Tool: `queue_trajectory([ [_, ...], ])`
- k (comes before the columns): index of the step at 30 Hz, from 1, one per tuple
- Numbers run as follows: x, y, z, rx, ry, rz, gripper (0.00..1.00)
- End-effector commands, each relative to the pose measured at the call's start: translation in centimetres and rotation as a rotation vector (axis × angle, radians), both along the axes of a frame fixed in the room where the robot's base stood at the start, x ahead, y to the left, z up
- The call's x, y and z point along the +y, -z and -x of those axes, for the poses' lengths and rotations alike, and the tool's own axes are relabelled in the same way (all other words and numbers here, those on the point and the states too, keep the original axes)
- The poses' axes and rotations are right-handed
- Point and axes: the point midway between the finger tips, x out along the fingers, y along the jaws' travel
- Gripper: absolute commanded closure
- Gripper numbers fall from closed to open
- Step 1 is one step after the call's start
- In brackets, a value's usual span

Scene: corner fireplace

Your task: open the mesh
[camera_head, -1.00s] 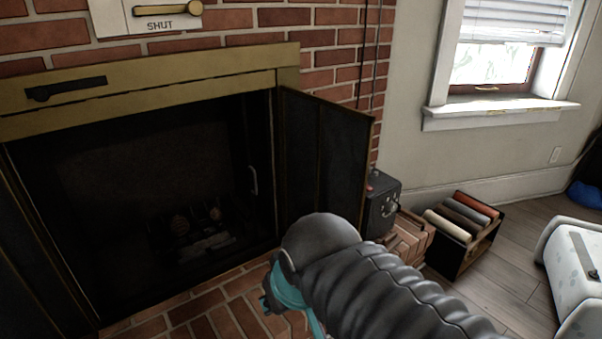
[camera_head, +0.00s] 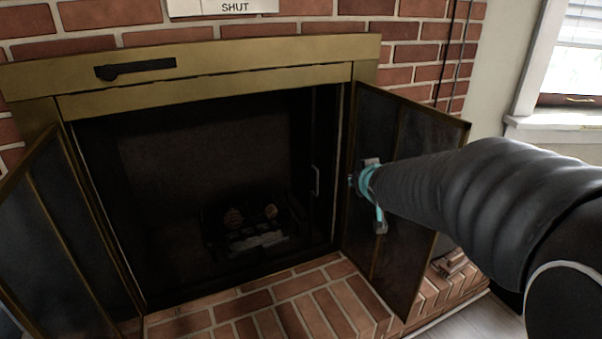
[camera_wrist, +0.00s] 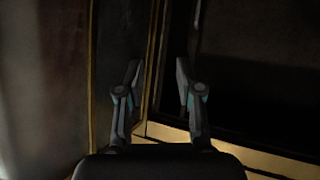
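A dark mesh or inner screen (camera_head: 185,190) appears to lie across the fireplace opening; it is too dim to tell it surely from the back wall. A thin upright pale handle (camera_head: 316,181) shows near the opening's right side. The right glass door (camera_head: 405,255) and the left glass door (camera_head: 45,225), both brass-framed, stand swung outward. My gripper (camera_head: 372,195) is in front of the right door, right of the handle. In the wrist view my gripper (camera_wrist: 158,70) has its fingers apart with nothing between them, facing brass edging and dark panels.
A brass hood (camera_head: 230,75) with a black lever (camera_head: 135,69) tops the opening. Logs (camera_head: 245,222) lie inside on a grate. A brick hearth (camera_head: 250,305) runs below, and a window (camera_head: 575,70) is at far right.

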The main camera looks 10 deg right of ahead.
Motion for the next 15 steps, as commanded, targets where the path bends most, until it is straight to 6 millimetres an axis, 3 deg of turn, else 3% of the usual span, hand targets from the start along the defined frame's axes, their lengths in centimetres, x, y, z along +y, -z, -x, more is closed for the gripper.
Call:
queue_trajectory([
  [1,-0.2,1.3,-2.1,-0.027,-0.028,0.003,0.64],
  [6,0.1,3.7,-8.1,-0.153,-0.135,-0.013,0.64],
  [12,1.0,8.1,-13.2,-0.278,-0.288,-0.08,0.64],
  [15,1.6,10.6,-14.8,-0.333,-0.368,-0.129,0.64],
])
